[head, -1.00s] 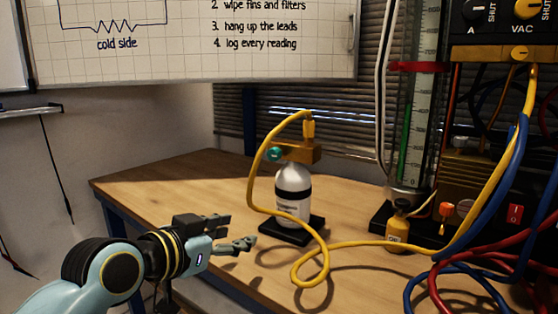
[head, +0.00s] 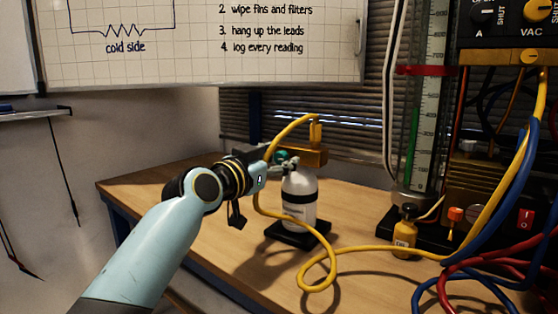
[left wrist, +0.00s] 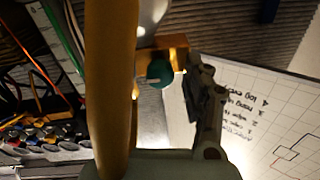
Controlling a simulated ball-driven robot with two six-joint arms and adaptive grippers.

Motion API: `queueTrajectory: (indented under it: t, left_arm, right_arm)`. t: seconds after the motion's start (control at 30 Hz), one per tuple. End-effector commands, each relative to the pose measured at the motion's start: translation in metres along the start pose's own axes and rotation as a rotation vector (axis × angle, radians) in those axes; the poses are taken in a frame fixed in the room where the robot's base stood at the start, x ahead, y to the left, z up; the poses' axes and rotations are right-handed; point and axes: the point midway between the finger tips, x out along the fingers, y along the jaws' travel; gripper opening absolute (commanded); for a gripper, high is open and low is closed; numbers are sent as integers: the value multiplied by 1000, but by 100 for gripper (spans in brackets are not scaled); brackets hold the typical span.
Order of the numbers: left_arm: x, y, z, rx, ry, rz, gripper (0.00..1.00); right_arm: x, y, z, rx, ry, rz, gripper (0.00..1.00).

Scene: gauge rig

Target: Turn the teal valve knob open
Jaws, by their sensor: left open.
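The teal valve knob (head: 281,155) sits on the left side of a brass valve block (head: 308,156) on top of a silver cylinder (head: 300,197) with a black band. My left gripper (head: 279,162) is open beside the knob, its fingers partly covering it. In the left wrist view the teal knob (left wrist: 160,73) shows just left of one dark finger; the other finger is hidden behind the yellow hose. I cannot tell if any finger touches the knob. My right gripper is not in view.
The yellow hose (head: 320,263) arches from the valve top, runs close by my left gripper, and loops over the wooden bench (head: 225,240). It fills much of the left wrist view. A small yellow bottle (head: 404,234) and coloured cables stand right. The bench front left is clear.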

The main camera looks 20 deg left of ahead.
Motion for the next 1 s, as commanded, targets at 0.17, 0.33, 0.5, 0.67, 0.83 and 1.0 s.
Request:
queueTrajectory:
  t: [0.17,0.33,0.5,0.67,0.83,1.0]
  left_arm:
    - [7,0,0,1,0,0,50]
    - [7,0,0,1,0,0,50]
    - [6,0,0,1,0,0,30]
    - [6,0,0,1,0,0,9]
    - [6,0,0,0,-1,0,0]
    - [6,0,0,-17,-1,0,0]
  right_arm:
    - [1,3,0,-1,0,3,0]
    - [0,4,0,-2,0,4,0]
    - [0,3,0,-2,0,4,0]
    - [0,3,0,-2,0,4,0]
    - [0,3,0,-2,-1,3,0]
    - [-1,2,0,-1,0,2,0]
